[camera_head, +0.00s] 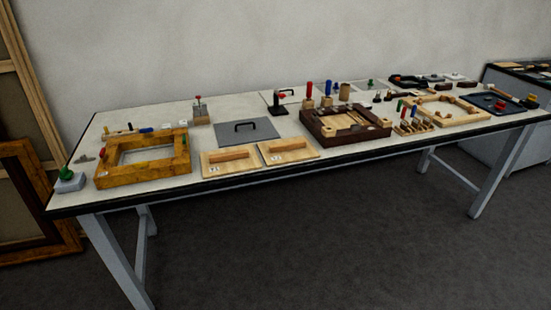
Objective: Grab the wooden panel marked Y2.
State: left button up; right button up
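Two light wooden panels lie side by side near the table's front edge, left of its middle. The left panel (238,167) has a raised wooden bar across it and a small white label at its lower left. The right panel (297,156) looks much the same, with a similar bar and label. The marks on both labels are too small to read surely, so I cannot tell which is Y2. Neither of my grippers shows in the head view.
The long table (350,148) stands before me, with bare floor in front. A gilt frame (140,178) lies left of the panels. A grey plate with a black handle (232,138) lies behind them. A dark wooden tray (345,137) stands to their right. Large frames lean at the far left.

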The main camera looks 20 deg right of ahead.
aim_at(278, 153)
jog(key=i+l, duration=0.2)
jog(key=l, duration=0.15)
jog(key=i+l, duration=0.2)
jog(key=l, duration=0.2)
jog(key=i+l, duration=0.45)
jog(key=l, duration=0.3)
